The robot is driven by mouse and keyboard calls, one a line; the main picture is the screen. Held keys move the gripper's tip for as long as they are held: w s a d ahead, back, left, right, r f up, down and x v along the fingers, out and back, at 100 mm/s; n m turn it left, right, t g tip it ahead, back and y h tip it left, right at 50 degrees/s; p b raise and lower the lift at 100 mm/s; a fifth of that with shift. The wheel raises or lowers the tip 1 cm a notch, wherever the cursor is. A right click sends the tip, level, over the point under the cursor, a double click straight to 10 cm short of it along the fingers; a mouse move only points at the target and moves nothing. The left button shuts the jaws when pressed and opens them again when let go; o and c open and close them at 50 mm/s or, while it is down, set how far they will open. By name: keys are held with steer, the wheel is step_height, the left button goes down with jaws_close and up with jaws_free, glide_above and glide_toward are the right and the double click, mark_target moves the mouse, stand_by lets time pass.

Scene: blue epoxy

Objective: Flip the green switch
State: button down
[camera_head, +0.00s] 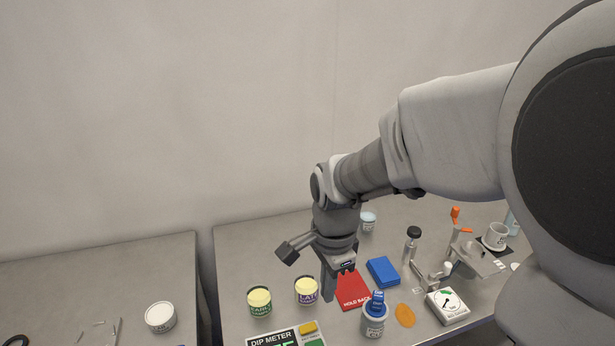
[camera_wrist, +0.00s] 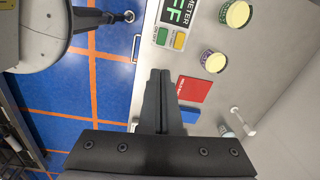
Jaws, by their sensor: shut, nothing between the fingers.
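The DIP METER panel (camera_head: 262,341) lies at the bottom edge of the head view, partly cut off. It carries a green switch (camera_head: 316,342) and a yellow switch (camera_head: 309,327) beside it. In the wrist view the green switch (camera_wrist: 162,36) sits next to the yellow one (camera_wrist: 179,41), below a dark display with pale green letters, of which "FF" shows. My gripper (camera_head: 328,297) is above the bench, behind the panel in the head view, and apart from the switches. Its fingers are shut and empty; in the wrist view the fingertips (camera_wrist: 160,73) point toward the panel.
Two yellow-topped jars (camera_head: 259,301) stand behind the panel. A red "HOLD BACK" card (camera_head: 352,294), a blue block (camera_head: 383,271), a blue-topped jar (camera_head: 374,320) and a dial gauge (camera_head: 446,306) lie to the right. A gap separates the left bench (camera_head: 100,270).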

mark_target(319, 343)
steer(key=shift+w+a+f+m+g, duration=0.15)
steer(key=shift+a+f+m, duration=0.1)
steer(key=shift+f, duration=0.2)
steer(key=shift+w+a+f+m+g, duration=0.15)
steer(key=shift+f+m, duration=0.15)
steer(key=shift+f, duration=0.15)
steer(key=shift+w+a+f+m, duration=0.15)
steer(key=shift+f+m, duration=0.1)
steer(key=shift+f, duration=0.2)
step_height(319, 343, down, 14)
steer(key=shift+b, duration=0.45)
